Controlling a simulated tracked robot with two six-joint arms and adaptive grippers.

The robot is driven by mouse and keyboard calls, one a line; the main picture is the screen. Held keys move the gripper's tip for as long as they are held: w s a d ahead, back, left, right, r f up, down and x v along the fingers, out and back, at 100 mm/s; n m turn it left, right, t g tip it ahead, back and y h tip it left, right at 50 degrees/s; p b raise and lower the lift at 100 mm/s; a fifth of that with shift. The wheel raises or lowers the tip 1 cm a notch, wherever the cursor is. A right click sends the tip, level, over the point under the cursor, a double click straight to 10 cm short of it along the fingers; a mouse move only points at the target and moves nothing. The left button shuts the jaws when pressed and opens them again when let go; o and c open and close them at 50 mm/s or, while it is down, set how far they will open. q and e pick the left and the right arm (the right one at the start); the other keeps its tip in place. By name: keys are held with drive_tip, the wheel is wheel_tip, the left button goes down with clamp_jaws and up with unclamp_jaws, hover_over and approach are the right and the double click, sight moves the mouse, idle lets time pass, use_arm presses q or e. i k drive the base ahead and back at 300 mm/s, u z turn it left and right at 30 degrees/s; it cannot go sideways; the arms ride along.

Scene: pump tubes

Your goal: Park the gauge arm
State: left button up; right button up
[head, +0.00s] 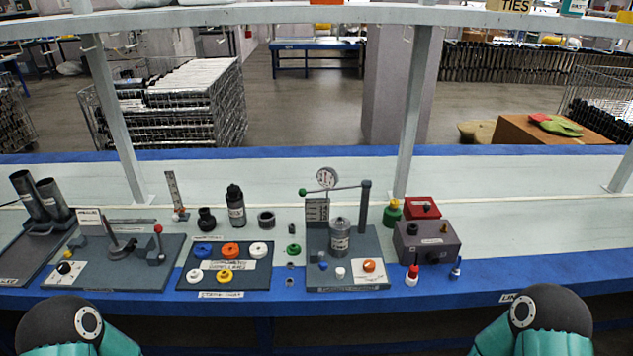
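A small labelled panel (316,210) is below the dial. Only rounded parts of my two arms show at the bottom corners; neither gripper is in view.
Left of the station are a plate with coloured caps (231,250), a plate with a red-knobbed lever (158,230) and dark tubes (45,198). A grey box (427,240) and red and blue bottles are on the right. The white bench is clear farther right.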

sight(331, 177)
drive_tip(key=k, duration=0.5)
drive_tip(key=u, duration=0.15)
drive_tip(key=i, duration=1.6)
drive_tip(key=z, duration=0.7)
